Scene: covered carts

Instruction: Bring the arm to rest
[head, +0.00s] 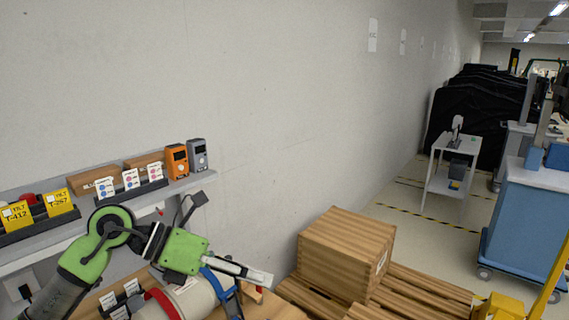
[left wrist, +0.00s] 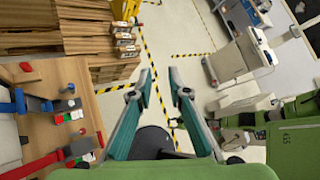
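My left arm, green with dark joints, comes in from the lower left of the head view. My left gripper (head: 258,275) points right, in front of the wall shelf and above the bench. In the left wrist view, the two teal fingers of my left gripper (left wrist: 160,76) stand apart, with only floor showing between their tips. It is open and empty. Green arm parts of mine (left wrist: 293,140) show at the right of the left wrist view. I do not see my right gripper in either view.
A wall shelf (head: 185,188) holds orange and grey devices and yellow-labelled bins. Below is a wooden bench with a red-and-blue clamped fixture (head: 190,295). A wooden crate (head: 345,250) sits on pallets to the right. A blue cart (head: 525,220) and white table (head: 455,150) stand beyond open floor.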

